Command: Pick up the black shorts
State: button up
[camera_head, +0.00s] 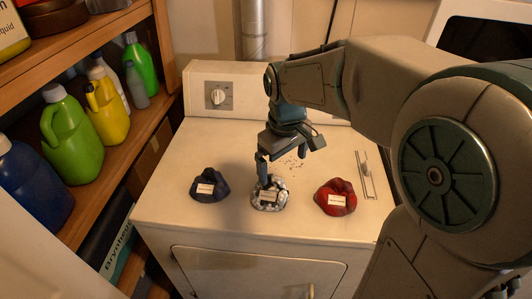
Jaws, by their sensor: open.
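Three crumpled cloth bundles with pale labels sit in a row on the white appliance top. The left one is a dark navy or near-black bundle (210,186), the darkest of the three and the closest match to black shorts. The middle one is a grey-and-white patterned bundle (270,203). The right one is a red bundle (336,203). My gripper (268,173) is open and points down at the middle bundle, with a fingertip at or just above its back edge. I cannot tell whether it touches. The label text is too small to read.
The white appliance (255,235) has a control knob (217,97) on its back panel. A thin metal rack-like object (365,178) lies right of the red bundle. Wooden shelves with several bottles, including a green jug (72,135), stand at left. The front strip is clear.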

jog(key=w+a+n, duration=0.2)
jog(key=w+a, duration=0.1)
jog(key=w, duration=0.1)
jog(key=p, duration=0.2)
send_over(268, 187)
jog(key=shift+g, duration=0.4)
jog(key=f, duration=0.8)
jog(key=shift+s+d+f, duration=0.1)
jog(key=shift+s+f, duration=0.15)
jog(key=shift+f, duration=0.05)
jog(key=shift+w+f+p, duration=0.15)
jog(key=shift+f+p, duration=0.25)
jog(key=shift+f, duration=2.15)
jog(key=c, duration=0.7)
